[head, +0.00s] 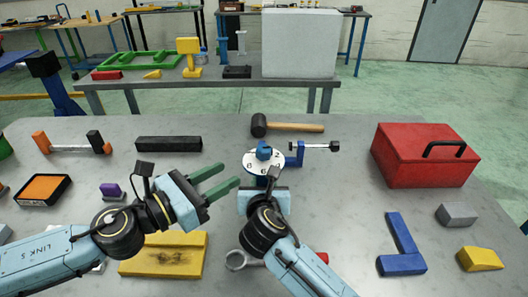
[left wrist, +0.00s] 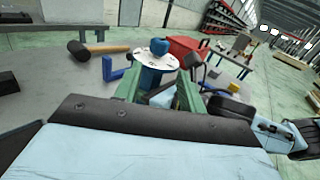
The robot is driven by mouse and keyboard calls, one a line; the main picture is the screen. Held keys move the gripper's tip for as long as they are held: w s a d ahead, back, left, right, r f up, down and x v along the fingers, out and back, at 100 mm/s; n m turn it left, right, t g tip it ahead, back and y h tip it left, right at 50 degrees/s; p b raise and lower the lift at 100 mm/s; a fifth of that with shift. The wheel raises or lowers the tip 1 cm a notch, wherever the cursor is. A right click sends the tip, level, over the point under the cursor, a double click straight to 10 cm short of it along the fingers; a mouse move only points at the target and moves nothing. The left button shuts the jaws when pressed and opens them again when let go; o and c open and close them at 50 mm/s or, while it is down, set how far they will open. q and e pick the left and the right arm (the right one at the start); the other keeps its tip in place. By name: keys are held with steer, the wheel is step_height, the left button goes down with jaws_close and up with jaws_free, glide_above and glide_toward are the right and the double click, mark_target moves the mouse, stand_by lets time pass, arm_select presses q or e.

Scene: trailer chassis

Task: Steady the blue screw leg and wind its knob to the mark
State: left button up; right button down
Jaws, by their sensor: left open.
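The blue screw leg stands upright on the grey table, topped by a white dial disc (head: 262,166) with dark numerals and a blue knob (head: 264,152). The left wrist view shows the disc (left wrist: 140,60), the knob (left wrist: 159,46) and part of the blue leg (left wrist: 149,78) below. My left gripper (head: 231,174) is open, its green fingers just left of the disc and pointing toward it. My right gripper (head: 264,200) is directly in front of the leg. Its fingers are hidden, so I cannot tell whether it touches the leg.
A blue clamp (head: 297,154) with a dark-ended bar stands close right of the disc. A mallet (head: 290,127) lies behind. A red toolbox (head: 424,165) and blue angle bracket (head: 400,248) are to the right. A yellow tray (head: 150,262) and wrench (head: 240,260) lie in front.

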mark_target(257, 156)
arm_select(q)
steer(key=x, duration=1.1)
steer(key=shift+w+d, duration=0.25)
steer(key=c, duration=0.7)
